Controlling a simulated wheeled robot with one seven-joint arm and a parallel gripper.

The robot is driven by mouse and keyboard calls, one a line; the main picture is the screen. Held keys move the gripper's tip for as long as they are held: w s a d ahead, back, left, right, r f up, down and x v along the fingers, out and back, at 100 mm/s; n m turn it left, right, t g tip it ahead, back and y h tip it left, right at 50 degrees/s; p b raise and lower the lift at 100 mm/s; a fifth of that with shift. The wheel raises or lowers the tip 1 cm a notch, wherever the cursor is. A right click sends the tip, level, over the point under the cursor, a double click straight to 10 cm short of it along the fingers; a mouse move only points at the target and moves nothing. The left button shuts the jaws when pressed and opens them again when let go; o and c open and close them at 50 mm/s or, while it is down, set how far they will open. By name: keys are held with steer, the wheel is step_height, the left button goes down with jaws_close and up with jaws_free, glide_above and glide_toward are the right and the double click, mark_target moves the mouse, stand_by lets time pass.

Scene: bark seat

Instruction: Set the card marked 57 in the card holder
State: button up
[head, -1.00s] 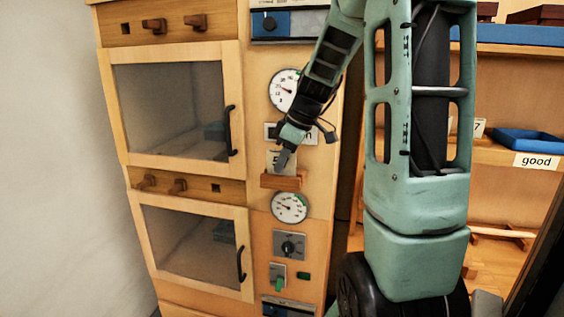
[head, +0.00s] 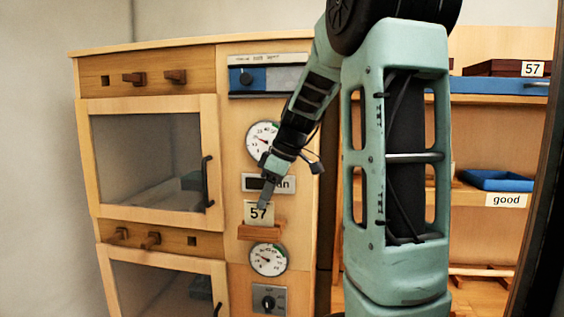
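The cream card marked 57 (head: 255,214) stands upright at the wooden card holder (head: 261,232), a small ledge on the front of the oven cabinet. Its lower edge meets the holder, and its number is readable. My gripper (head: 264,201) points down at the card's upper right part, overlapping it in the picture. The fingers are small and seen edge-on, so I cannot tell whether they are open or touch the card.
Round dials sit above (head: 264,141) and below (head: 268,259) the holder. A partly covered label plate (head: 257,183) is just above the card. At right, shelves hold a blue tray (head: 497,180), a "good" label (head: 506,200) and another 57 label (head: 532,69).

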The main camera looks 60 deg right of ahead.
steer(key=b+v, duration=0.1)
steer(key=v, duration=1.1)
steer(key=shift+r+b, duration=0.3)
steer(key=shift+s, duration=0.1)
steer(key=w+a+f+g, duration=0.1)
steer(key=w+a+f, duration=0.1)
steer(key=a+f, duration=0.45)
steer(key=w+a+f+n+g, duration=0.1)
steer(key=w+a+f, duration=0.15)
steer(key=a, duration=0.75)
steer(key=w+a+f+g, duration=0.1)
steer(key=w+a+f, duration=0.1)
steer(key=a+f, duration=0.5)
steer(key=s+a+f+n, duration=0.1)
steer(key=s+a+f, duration=0.5)
steer(key=s+a, duration=0.2)
steer(key=s+a+f+n+g+h, duration=0.1)
steer(key=s+a+f, duration=0.5)
steer(key=s+a, duration=0.3)
steer(key=a, duration=0.2)
steer(key=shift+s+a+b, duration=0.25)
steer(key=shift+a+b, duration=0.05)
steer(key=shift+a, duration=0.05)
